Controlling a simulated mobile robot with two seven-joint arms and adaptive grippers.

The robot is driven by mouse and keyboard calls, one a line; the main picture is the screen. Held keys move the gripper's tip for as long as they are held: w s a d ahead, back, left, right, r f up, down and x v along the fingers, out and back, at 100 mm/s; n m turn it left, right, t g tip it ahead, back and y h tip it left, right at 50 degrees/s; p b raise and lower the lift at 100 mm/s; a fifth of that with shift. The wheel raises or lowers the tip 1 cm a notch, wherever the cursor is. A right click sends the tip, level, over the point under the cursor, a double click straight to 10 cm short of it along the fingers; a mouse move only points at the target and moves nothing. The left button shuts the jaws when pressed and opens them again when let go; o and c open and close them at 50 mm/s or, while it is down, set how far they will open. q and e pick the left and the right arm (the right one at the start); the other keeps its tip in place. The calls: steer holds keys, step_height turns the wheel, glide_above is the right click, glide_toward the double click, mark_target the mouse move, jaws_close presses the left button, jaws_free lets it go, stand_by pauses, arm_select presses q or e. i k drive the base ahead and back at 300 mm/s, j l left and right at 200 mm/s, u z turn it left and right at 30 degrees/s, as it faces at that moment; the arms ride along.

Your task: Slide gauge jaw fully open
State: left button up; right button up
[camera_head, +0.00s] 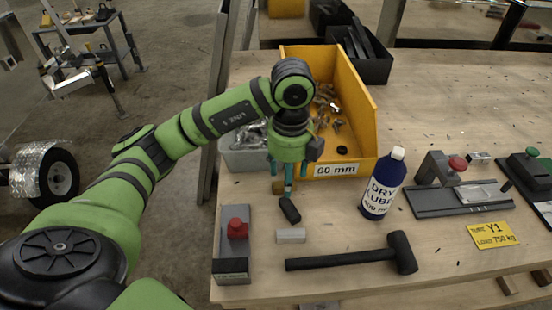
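A grey flat device (460,198) with a raised grey block and a red knob (457,163) lies on the right of the bench. A second grey device (234,245) with a red knob (237,229) lies at the front left. Either could be the gauge; I cannot tell which, nor how far any jaw is open. My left gripper (284,181) points down in front of the yellow bin, above a small brown block and a black cylinder (290,209), well away from the right device. Its finger gap is unclear. My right gripper is not in view.
A yellow bin (362,108) marked 60 mm holds metal parts. A blue Dry Lube bottle (381,190) stands between my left gripper and the right device. A black hammer (345,260) and a light block (290,236) lie in front. The back right of the bench is mostly free.

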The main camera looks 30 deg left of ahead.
mark_target(236, 230)
steer(key=u, duration=1.4)
